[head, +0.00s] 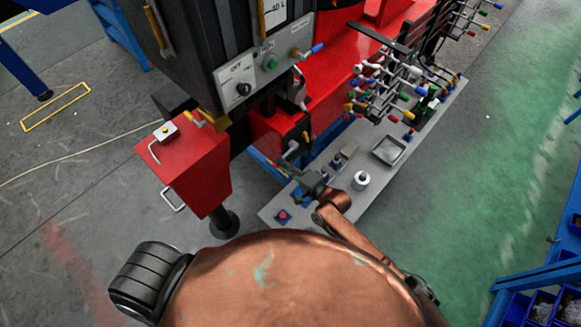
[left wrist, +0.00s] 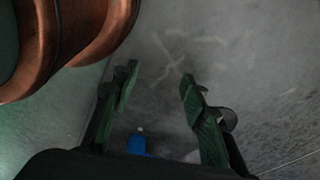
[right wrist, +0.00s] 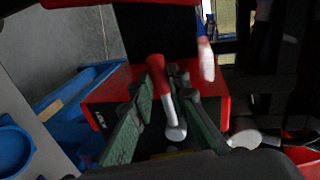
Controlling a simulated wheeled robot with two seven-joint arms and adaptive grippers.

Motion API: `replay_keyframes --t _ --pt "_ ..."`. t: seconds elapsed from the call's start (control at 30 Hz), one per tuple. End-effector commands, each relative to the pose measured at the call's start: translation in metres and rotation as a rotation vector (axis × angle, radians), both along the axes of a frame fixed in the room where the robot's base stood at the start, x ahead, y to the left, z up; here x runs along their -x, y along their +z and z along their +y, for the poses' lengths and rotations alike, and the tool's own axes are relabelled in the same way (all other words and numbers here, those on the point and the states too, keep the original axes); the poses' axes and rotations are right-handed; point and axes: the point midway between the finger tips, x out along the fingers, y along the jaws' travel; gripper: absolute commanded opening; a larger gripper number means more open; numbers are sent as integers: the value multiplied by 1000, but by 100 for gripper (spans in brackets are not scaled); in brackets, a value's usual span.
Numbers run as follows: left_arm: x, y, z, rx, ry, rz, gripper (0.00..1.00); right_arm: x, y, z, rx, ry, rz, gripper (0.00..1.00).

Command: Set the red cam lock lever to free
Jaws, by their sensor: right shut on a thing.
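The red cam lock lever (right wrist: 160,84) shows in the right wrist view, with a red grip and a pale metal shank ending in a round knob. It stands in front of a red block (right wrist: 212,108) with partly readable white lettering on its left side. My right gripper (right wrist: 163,76) is shut on the lever, one green-padded finger on each side of it. In the head view my right gripper (head: 292,152) is at the red block (head: 279,125) below the dark control box; the lever is mostly hidden there. My left gripper (left wrist: 160,80) is open and empty over the grey floor.
A blue-and-white handle (right wrist: 206,58) hangs close behind my right gripper. The dark control box (head: 234,70) with knobs overhangs it. A red pedestal box (head: 190,160) stands to the left. A grey plate (head: 345,205) with small parts and a rack of coloured-tipped levers (head: 385,85) lie right.

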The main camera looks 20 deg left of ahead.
Motion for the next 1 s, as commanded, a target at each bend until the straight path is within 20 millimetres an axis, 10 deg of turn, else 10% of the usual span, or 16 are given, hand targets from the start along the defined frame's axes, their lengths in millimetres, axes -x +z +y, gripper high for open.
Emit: replay_keyframes --t 0.73,0.77,1.0 --pt "11 0 2 -3 3 14 40 1 8 3 -34 6 86 0" --pt "11 0 2 -3 3 14 40 1 8 3 -34 6 86 17" --pt "10 0 2 -2 2 13 40 1 8 4 -33 6 84 33"
